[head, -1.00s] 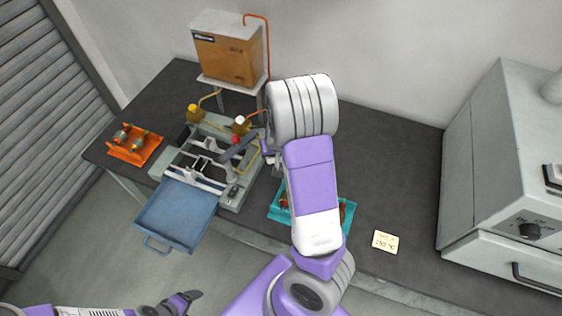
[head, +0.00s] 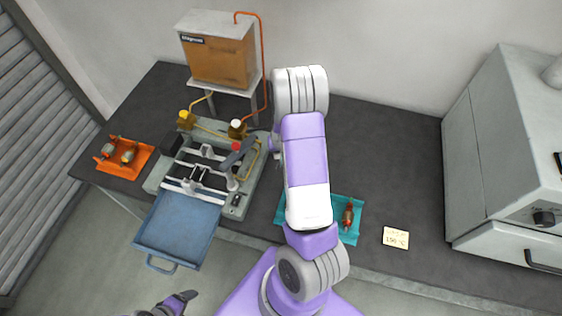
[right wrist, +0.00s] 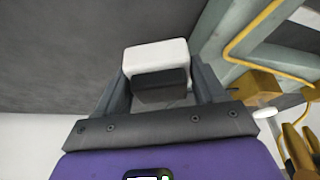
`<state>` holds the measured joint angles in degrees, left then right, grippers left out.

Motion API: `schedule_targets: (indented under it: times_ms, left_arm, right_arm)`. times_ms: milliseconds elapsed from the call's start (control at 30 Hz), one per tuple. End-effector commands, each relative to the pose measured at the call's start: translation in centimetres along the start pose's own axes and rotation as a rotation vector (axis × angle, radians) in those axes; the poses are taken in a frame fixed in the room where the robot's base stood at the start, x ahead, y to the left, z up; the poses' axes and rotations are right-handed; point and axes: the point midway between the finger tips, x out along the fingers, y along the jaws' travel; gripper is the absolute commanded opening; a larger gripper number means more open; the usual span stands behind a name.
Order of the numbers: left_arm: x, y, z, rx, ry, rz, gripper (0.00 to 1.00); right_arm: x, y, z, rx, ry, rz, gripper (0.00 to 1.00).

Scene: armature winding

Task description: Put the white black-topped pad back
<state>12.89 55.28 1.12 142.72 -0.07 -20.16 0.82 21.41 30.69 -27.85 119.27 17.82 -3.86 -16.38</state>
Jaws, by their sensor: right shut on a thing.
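The white black-topped pad (right wrist: 155,60) is between the fingers of my right gripper (right wrist: 160,92) in the right wrist view. Its white part is at the far side and its black part faces the palm. My right gripper shows in the head view (head: 232,160) as a dark shape over the right part of the grey-green winding machine (head: 154,181). The pad cannot be made out clearly there. My left gripper (head: 180,302) is at the bottom edge of the head view, away from the table. Whether its fingers are open is unclear.
A blue drawer tray (head: 178,235) sticks out at the machine's front. An orange tray (head: 139,166) with small parts stands left, a teal tray (head: 350,233) right, partly behind my arm. A brown tank (head: 222,62) stands behind.

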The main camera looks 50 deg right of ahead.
Motion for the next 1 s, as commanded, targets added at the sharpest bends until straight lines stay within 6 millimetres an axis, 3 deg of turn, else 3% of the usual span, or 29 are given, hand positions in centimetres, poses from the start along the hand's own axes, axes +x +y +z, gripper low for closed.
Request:
schedule_targets:
  times_ms: [100,333,533,967,1000]
  left_arm:
    - [0.5,-0.2,0.0,0.0,0.001,0.0,0.79]
    - [0.7,-0.2,-0.1,0.0,0.001,0.0,0.79]
    - [1.0,-0.4,-0.1,0.0,0.001,0.0,0.79]
    - [1.5,-0.6,-0.1,0.0,0.001,0.0,0.79]
    - [1.4,-0.5,-0.1,0.0,0.001,0.0,0.79]
  right_arm:
    - [2.0,0.1,0.9,0.001,-0.001,0.001,0.41]
    - [3.5,0.0,1.4,0.0,0.0,0.001,0.41]
    - [6.1,0.0,2.6,0.0,-0.002,0.001,0.41]
    - [6.8,-0.1,2.8,-0.001,0.001,-0.001,0.41]
    - [6.6,-0.1,2.7,-0.001,0.001,-0.001,0.76]
